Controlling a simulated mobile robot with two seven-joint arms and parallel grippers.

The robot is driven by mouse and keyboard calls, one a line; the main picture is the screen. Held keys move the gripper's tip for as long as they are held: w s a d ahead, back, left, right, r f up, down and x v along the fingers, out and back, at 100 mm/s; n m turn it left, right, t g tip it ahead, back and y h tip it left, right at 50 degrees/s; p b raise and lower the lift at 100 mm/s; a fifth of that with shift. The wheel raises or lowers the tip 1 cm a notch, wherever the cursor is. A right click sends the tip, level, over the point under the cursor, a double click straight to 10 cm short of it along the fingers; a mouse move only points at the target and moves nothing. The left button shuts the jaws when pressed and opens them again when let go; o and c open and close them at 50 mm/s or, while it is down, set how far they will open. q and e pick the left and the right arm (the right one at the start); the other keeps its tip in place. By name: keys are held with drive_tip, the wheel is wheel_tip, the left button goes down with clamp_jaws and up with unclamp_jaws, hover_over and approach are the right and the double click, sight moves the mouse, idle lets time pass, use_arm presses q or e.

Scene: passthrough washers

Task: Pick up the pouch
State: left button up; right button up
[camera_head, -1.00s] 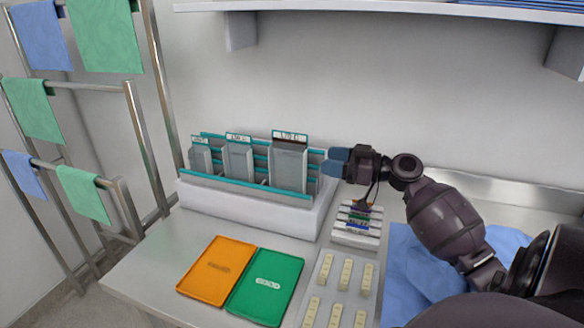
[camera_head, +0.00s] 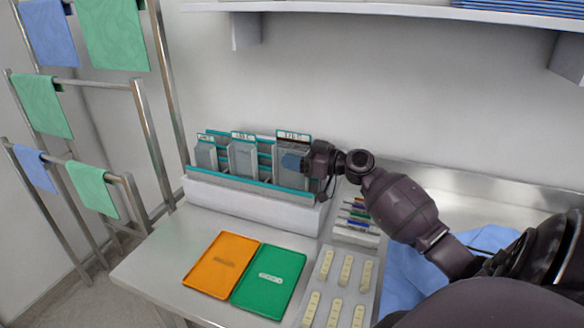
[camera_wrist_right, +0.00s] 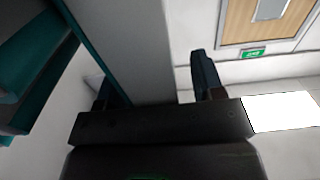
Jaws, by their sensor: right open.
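Three grey pouches with labelled top edges stand upright in a white rack with teal rails (camera_head: 250,208). They are the left pouch (camera_head: 206,156), the middle pouch (camera_head: 243,160) and the larger right pouch (camera_head: 292,147). My right gripper (camera_head: 292,162) reaches in from the right, its blue fingertips at the right pouch and covering part of it. In the right wrist view, the open fingers (camera_wrist_right: 155,88) lie on either side of a grey pouch panel (camera_wrist_right: 135,45). Whether they touch it is unclear. My left gripper is not in view.
An orange tray (camera_head: 221,266) and a green tray (camera_head: 268,282) lie in front of the rack. A small holder with coloured items (camera_head: 356,222), a tray of beige pieces (camera_head: 338,292) and blue cloth (camera_head: 405,285) are at right. A shelf (camera_head: 380,10) hangs above.

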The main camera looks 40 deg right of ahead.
drive_tip(key=c, duration=1)
drive_tip(key=shift+r, duration=0.1)
